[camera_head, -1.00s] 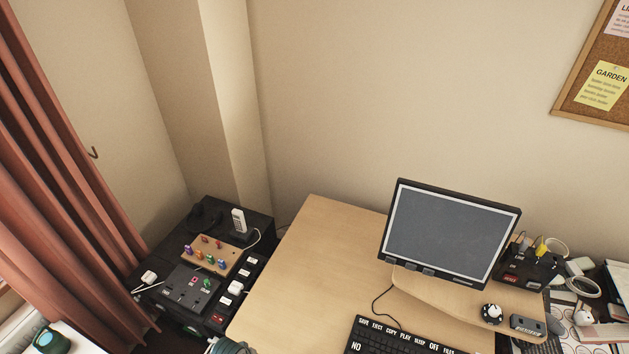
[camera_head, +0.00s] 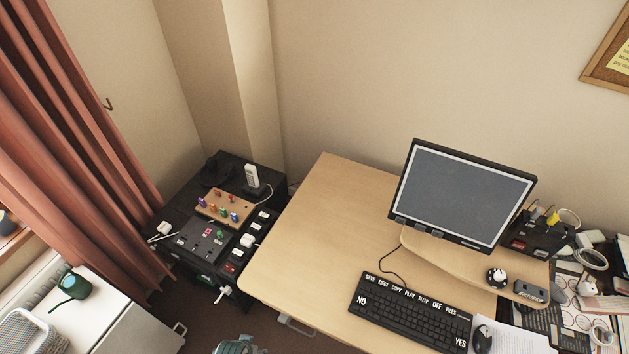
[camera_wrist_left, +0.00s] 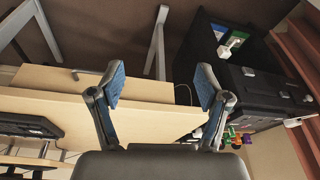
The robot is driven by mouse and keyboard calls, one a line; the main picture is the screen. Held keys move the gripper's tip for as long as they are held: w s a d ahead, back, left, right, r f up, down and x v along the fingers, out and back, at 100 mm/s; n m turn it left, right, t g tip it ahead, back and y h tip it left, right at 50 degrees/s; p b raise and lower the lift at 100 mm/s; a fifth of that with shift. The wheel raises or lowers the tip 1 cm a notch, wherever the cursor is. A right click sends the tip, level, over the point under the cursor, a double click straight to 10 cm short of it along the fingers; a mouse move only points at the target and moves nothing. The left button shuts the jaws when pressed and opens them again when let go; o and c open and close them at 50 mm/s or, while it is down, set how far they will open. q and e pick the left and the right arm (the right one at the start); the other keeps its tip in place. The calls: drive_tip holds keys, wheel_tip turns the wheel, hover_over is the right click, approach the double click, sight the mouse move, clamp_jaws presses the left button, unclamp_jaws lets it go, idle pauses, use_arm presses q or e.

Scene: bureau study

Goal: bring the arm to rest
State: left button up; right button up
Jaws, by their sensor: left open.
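In the left wrist view my left gripper (camera_wrist_left: 160,88) is open, its two blue-padded fingers spread wide with nothing between them. Beyond the fingers that view shows the desk (camera_wrist_left: 150,128), the dark cabinet (camera_wrist_left: 240,80) and the floor. In the head view a grey-green piece at the bottom edge, left of the desk (camera_head: 310,230), seems to be part of my arm. The fingertips do not show there. My right gripper is in neither view.
A black cabinet with switch panels, a peg board (camera_head: 224,207) and a phone (camera_head: 251,176) stands left of the desk. The desk holds a monitor (camera_head: 463,196) and a keyboard (camera_head: 411,312). A white unit with a green watering can (camera_head: 74,286) is at lower left. The desk's left half is bare.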

use_arm(q)
drive_tip(key=s+f+g, duration=0.1)
drive_tip(key=s+f, duration=0.2)
drive_tip(key=f, duration=0.7)
drive_tip(key=s+f, duration=0.2)
drive_tip(key=f, duration=0.8)
drive_tip(key=s+a+f+g, duration=0.1)
drive_tip(key=s+a+f, duration=0.2)
drive_tip(key=s+f, duration=0.9)
drive_tip(key=s, duration=0.4)
drive_tip(key=shift+a+f, duration=0.2)
drive_tip(key=shift+f, duration=0.2)
